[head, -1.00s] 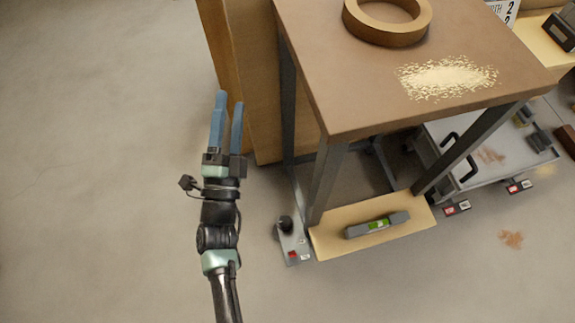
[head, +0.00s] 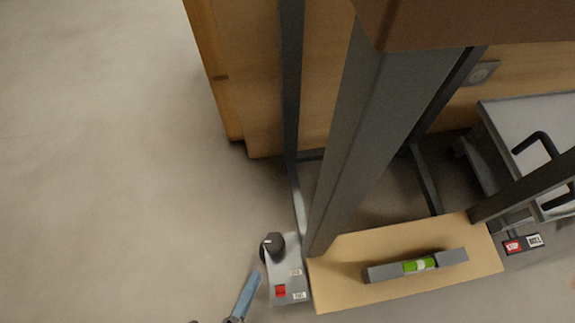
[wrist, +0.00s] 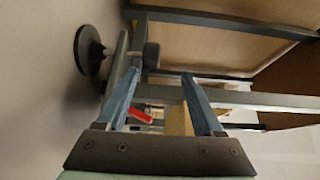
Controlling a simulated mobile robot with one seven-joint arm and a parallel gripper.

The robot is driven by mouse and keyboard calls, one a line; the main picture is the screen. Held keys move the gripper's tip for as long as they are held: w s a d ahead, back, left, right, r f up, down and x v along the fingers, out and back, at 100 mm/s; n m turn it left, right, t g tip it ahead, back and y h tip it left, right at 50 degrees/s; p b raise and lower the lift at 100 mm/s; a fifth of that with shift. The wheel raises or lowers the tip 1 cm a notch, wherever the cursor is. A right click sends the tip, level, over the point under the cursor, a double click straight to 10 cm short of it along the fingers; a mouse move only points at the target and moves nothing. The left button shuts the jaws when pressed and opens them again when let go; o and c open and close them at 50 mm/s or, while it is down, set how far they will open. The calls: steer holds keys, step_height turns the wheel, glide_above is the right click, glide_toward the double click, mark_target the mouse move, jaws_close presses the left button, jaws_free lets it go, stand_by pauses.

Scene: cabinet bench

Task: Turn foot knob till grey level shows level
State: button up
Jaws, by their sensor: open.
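The grey level (head: 377,273) lies on a light wooden board low in the table frame. Its green vial (head: 412,266) faces up; the bubble is too small to judge. The dark round foot knob (head: 273,243) stands on a small grey plate (head: 288,271) beside the table leg. In the wrist view the knob (wrist: 151,56) shows just beyond my fingertips, between them and nearer the left one. My gripper (wrist: 159,75) is open and empty.
The wooden board (head: 350,245) sits beside the leg (head: 350,150). A dark round foot pad (wrist: 88,50) stands against the floor. A grey cart (head: 530,125) stands at right. The floor at left (head: 100,150) is clear.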

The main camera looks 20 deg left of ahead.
mark_target(278, 234)
steer(key=w+b, duration=0.1)
steer(key=w, duration=0.3)
steer(key=w+f+b, duration=0.1)
steer(key=w, duration=0.4)
steer(key=w+b, duration=0.1)
steer(key=w, duration=0.3)
steer(key=shift+w+f+b, duration=0.25)
steer(key=shift+w+b, duration=0.05)
steer(key=shift+w, duration=0.05)
jaws_close()
